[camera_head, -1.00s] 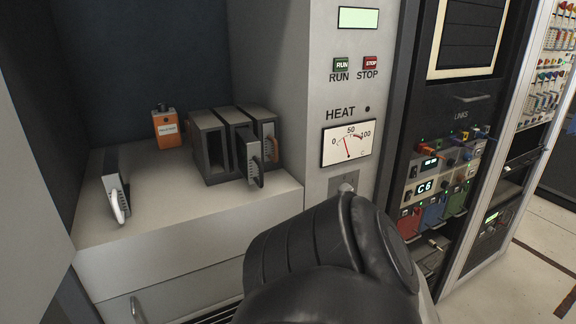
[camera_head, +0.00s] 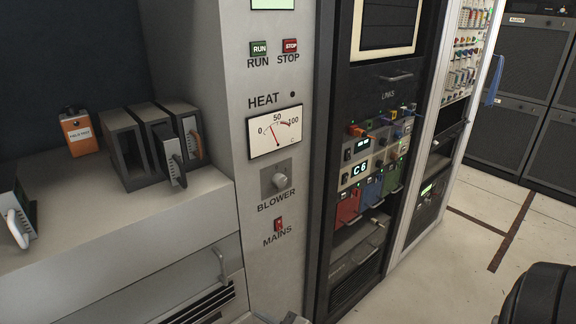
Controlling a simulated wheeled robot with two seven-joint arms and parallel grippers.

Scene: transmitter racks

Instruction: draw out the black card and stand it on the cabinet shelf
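A three-slot card rack (camera_head: 119,130) stands on the pale cabinet shelf (camera_head: 120,195) at the left. A dark card with a grey handle (camera_head: 173,158) juts forward from its middle slot; I take this as the black card. A card with an orange-brown handle (camera_head: 196,146) sits in the right slot. The left slot looks empty. A card with a white handle (camera_head: 20,228) stands on the shelf at the left edge, partly cut off.
An orange box (camera_head: 78,133) stands behind and left of the rack. Right of the shelf is a panel with the heat meter (camera_head: 274,132), blower knob (camera_head: 279,180) and mains switch (camera_head: 278,224). Equipment racks (camera_head: 375,150) follow. Open floor (camera_head: 470,240) lies at the right.

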